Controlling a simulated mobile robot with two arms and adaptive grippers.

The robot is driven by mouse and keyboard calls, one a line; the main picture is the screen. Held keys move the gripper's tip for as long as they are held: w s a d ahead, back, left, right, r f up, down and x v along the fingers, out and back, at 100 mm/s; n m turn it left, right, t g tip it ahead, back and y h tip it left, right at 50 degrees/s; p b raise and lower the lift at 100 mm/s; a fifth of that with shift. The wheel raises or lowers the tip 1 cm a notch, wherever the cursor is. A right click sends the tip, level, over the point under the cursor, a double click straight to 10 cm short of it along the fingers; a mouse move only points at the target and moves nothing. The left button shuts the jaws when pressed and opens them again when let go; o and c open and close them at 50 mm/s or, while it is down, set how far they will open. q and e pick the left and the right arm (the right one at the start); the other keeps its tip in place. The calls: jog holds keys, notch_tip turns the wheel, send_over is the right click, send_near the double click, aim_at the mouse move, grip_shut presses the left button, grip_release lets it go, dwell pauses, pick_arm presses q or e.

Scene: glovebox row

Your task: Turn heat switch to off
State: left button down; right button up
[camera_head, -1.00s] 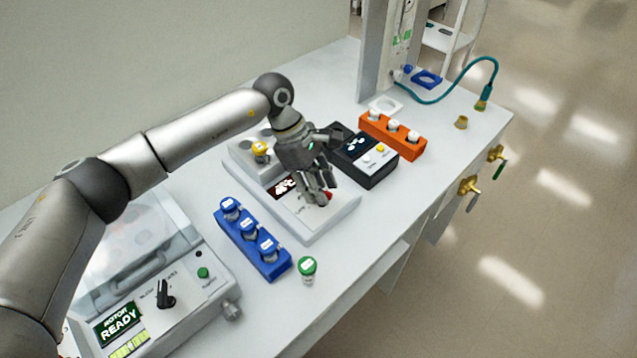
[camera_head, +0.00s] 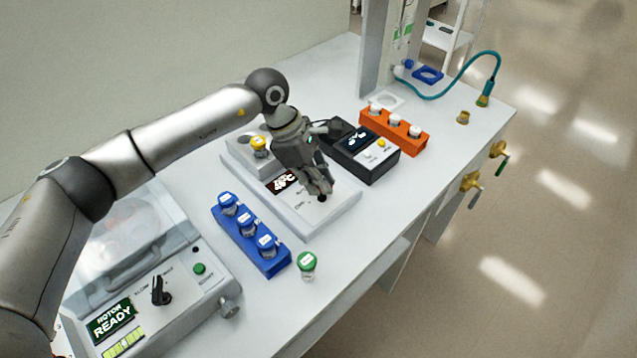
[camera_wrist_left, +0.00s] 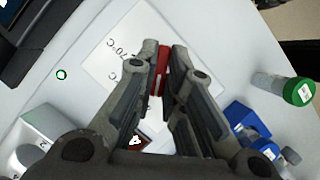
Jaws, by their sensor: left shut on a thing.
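The white heater block (camera_head: 335,212) stands in the middle of the bench, with a small dark display (camera_head: 283,182) that reads in °C, partly covered. My left gripper (camera_head: 322,192) points down onto its front panel. In the left wrist view the heat switch (camera_wrist_left: 162,64), a red lever, stands between the fingertips, and the gripper is shut on it. Printed "70 °C" lettering shows beside the switch. In the head view the fingers hide the red lever, so its setting cannot be read there. My right gripper is not in view.
A blue rack (camera_head: 250,241) with blue-capped vials and a green-capped vial (camera_head: 307,265) stand in front of the block. A black device (camera_head: 372,163) and an orange rack (camera_head: 412,143) stand behind it to the right. A centrifuge (camera_head: 190,300) fills the lower left.

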pick_arm(q)
jog(key=n+t+b, duration=0.1)
jog(key=n+b, duration=0.1)
jog(key=n+t+b, duration=0.1)
jog(key=n+b, duration=0.1)
jog(key=shift+s+f+n, duration=0.2)
jog(key=shift+n, duration=0.1)
jog(key=shift+r+n+t+b, duration=0.15)
jog(key=shift+n+t+b, duration=0.15)
jog(key=shift+n+b, duration=0.75)
jog(key=c, duration=1.5)
grip_release()
jog(key=shift+r, duration=0.15)
jog(key=v, duration=1.2)
jog(key=shift+d, duration=0.1)
